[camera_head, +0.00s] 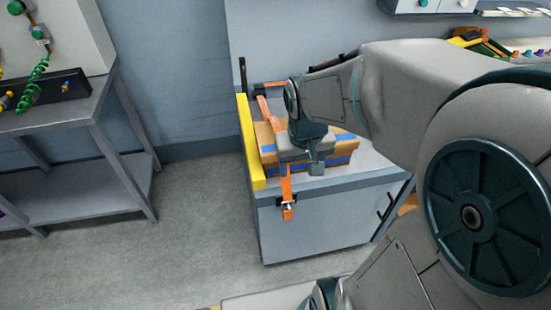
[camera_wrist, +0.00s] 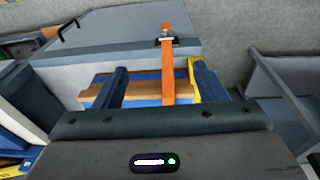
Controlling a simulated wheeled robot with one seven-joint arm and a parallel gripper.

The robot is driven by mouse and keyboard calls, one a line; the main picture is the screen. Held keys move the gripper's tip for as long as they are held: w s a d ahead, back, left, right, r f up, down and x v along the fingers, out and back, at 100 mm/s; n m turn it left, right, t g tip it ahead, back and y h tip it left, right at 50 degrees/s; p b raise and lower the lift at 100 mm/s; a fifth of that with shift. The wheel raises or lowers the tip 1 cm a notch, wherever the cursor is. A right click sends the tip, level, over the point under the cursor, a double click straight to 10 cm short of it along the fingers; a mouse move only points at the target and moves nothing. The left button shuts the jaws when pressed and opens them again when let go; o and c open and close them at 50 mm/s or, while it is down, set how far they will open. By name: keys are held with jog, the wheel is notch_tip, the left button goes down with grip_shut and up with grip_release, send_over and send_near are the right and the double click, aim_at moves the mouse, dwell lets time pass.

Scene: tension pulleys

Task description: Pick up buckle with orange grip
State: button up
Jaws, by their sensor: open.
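The buckle (camera_head: 288,208) is a small metal piece on an orange strap (camera_head: 286,186), hanging against the front of a grey cabinet (camera_head: 325,222). In the wrist view the buckle (camera_wrist: 167,40) is small, beyond the fingertips, with the strap (camera_wrist: 168,75) running toward me. I cannot make out its grip apart from the strap. My gripper (camera_head: 314,165) is above the front part of the cabinet, up and to the right of the buckle. In the wrist view my gripper (camera_wrist: 158,70) is open, with the strap showing between its two fingers and nothing held.
A brown box with blue bands (camera_head: 345,158) lies on the cabinet under my gripper. A yellow upright board (camera_head: 250,145) stands along the cabinet's left edge. A grey table (camera_head: 85,108) stands further left. The floor between is clear.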

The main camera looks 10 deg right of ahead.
jog(key=w+f+g+b, duration=0.1)
jog(key=w+f+b, duration=0.1)
jog(key=w+f, duration=0.35)
jog(key=w+f+g+b, duration=0.1)
jog(key=w+f+b, duration=0.1)
jog(key=f, duration=0.7)
jog(key=b, duration=0.2)
send_over(288, 203)
jog(key=shift+y, duration=0.3)
notch_tip(288, 203, down, 8)
jog(key=shift+s+d+f, duration=0.1)
jog(key=shift+s+f, duration=0.05)
jog(key=shift+f, duration=3.1)
jog(key=c, duration=1.3)
